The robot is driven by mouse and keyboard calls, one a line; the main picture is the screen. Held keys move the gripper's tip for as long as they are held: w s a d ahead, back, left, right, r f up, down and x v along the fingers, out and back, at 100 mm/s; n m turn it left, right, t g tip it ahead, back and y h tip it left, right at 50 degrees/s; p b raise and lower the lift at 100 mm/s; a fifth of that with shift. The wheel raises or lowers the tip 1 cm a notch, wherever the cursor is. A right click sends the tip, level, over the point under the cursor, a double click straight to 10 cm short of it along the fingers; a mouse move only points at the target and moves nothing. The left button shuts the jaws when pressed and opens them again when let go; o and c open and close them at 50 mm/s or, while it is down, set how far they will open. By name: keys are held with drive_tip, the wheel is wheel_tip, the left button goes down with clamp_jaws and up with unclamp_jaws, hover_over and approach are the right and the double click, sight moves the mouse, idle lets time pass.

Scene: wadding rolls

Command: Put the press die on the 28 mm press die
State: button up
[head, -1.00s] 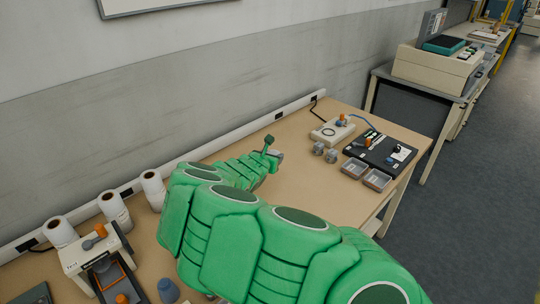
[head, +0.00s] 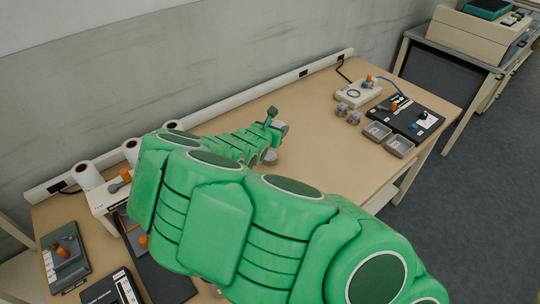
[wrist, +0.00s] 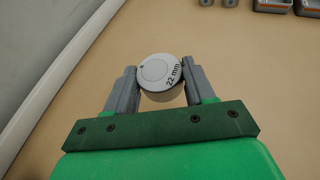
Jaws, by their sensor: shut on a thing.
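My gripper (wrist: 161,88) is shut on a grey round press die (wrist: 160,75) marked "22 mm"; its labelled top face shows in the wrist view between the two grey fingers. In the head view my gripper (head: 280,128) is over the middle of the bench, largely hidden by my green arm. Two small grey cylinders (head: 341,111) (head: 353,117) stand to the right of the gripper, and parts of them show at the top of the wrist view (wrist: 206,2). Their markings are too small to read, so I cannot tell which is the 28 mm die.
A white device (head: 356,95) and a black panel (head: 410,115) stand at the right end of the bench (head: 320,165), with two grey trays (head: 399,146) in front. White rolls (head: 88,176) and a press-like device (head: 103,198) stand at left. The bench middle is clear.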

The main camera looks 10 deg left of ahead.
sight(268, 159)
drive_tip(key=shift+s+a+f, duration=0.4)
drive_tip(key=shift+s+f, duration=0.1)
drive_tip(key=shift+f, duration=1)
drive_tip(key=shift+s+a+f, duration=0.4)
drive_tip(key=shift+s+f, duration=0.15)
drive_tip(key=shift+f, duration=0.9)
drive_tip(key=shift+s+a+f, duration=0.4)
drive_tip(key=shift+s+f, duration=0.1)
drive_tip(key=shift+f, duration=1)
drive_tip(key=shift+f, duration=0.1)
drive_tip(key=o, duration=1.3)
drive_tip(key=shift+s+a+r, duration=0.1)
drive_tip(key=shift+s+r, duration=0.1)
drive_tip(key=v, duration=1.1)
drive_tip(key=shift+s, duration=0.25)
drive_tip(key=shift+r, duration=0.15)
